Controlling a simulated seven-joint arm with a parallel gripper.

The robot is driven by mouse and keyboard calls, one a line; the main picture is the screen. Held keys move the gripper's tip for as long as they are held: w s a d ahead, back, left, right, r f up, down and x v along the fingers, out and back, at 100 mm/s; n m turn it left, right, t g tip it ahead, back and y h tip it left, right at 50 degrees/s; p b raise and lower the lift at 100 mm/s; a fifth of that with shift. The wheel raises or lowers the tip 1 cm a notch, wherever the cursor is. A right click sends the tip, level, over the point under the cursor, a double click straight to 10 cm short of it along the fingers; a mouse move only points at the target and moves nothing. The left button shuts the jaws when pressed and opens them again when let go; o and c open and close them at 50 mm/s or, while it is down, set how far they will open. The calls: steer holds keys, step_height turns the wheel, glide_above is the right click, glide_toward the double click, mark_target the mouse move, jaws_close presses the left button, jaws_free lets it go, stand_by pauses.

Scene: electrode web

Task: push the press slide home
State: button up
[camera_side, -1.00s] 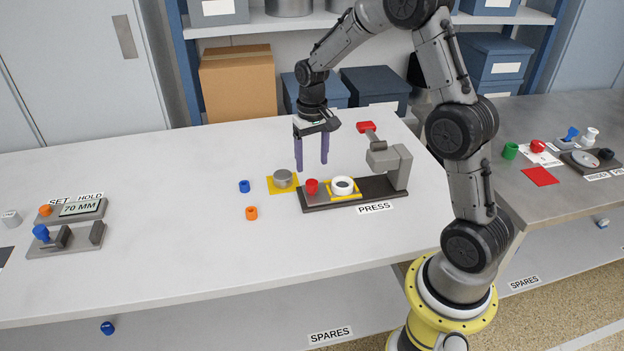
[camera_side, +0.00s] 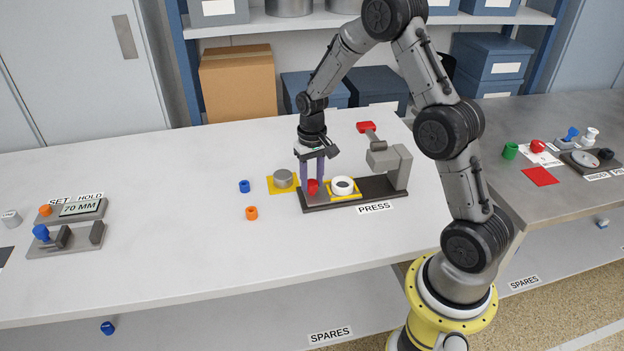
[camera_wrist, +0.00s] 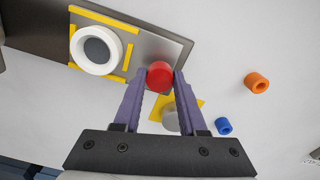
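The press (camera_side: 396,168) stands on a dark base with a grey arm and a red-tipped lever (camera_side: 366,127). Its slide (camera_side: 318,199) is at the left end of the base and carries a red knob (camera_side: 313,189). A white ring with a dark centre (camera_side: 342,186) sits in yellow corner marks on the slide; it also shows in the wrist view (camera_wrist: 97,50). My gripper (camera_side: 314,178) points down at the knob, with its purple fingers on either side of it. In the wrist view the red knob (camera_wrist: 159,75) lies between the fingertips; whether they touch it is unclear.
A grey metal cylinder (camera_side: 283,178) stands on a yellow square just left of the press. A blue ring (camera_side: 244,186) and an orange ring (camera_side: 251,213) lie further left. A gauge fixture (camera_side: 67,238) is at far left. The table between is clear.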

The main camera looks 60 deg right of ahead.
jaws_close()
stand_by(1.0)
